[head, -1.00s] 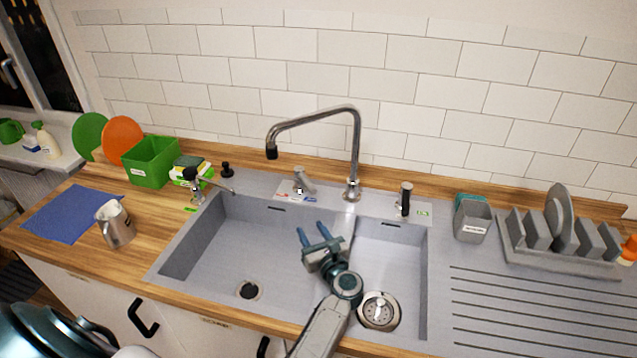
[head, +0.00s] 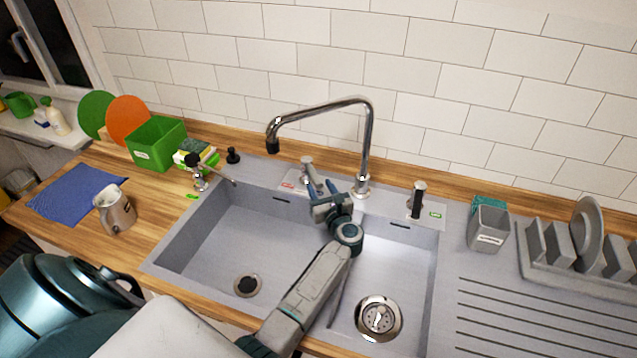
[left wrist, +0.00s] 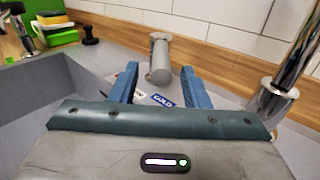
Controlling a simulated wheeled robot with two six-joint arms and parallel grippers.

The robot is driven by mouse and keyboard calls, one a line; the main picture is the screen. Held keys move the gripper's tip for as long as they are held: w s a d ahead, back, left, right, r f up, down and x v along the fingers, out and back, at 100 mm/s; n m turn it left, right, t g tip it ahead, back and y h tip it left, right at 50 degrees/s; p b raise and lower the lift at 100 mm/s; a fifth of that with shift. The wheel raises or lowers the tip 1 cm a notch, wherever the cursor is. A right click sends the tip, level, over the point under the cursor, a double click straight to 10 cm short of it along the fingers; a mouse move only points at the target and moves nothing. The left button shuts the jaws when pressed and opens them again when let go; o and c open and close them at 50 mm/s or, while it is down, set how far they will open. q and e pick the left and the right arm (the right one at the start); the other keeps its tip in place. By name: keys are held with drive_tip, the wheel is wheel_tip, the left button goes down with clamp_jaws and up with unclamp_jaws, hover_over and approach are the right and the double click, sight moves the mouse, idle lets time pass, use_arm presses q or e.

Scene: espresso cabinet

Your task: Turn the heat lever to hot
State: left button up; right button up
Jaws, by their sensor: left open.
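The heat lever (head: 307,165) is a short grey metal handle on the sink's back ledge, left of the tap. My right gripper is not in view.
The chrome tap (head: 364,150) rises close to the right of the lever. A black-topped dispenser (head: 198,170) stands left, a dark-handled fitting (head: 416,200) right. The double sink (head: 215,235) lies below the arm, both basins empty. A metal jug (head: 116,210) stands on the left counter.

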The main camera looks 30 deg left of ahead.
sight(312, 173)
use_arm(q)
drive_tip(key=shift+x, duration=1)
drive_tip(key=shift+w+a, duration=0.15)
drive_tip(key=shift+c, duration=1.3)
clamp_jaws()
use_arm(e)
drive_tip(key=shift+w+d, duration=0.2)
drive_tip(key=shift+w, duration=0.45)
use_arm(q)
drive_tip(key=shift+f, duration=0.1)
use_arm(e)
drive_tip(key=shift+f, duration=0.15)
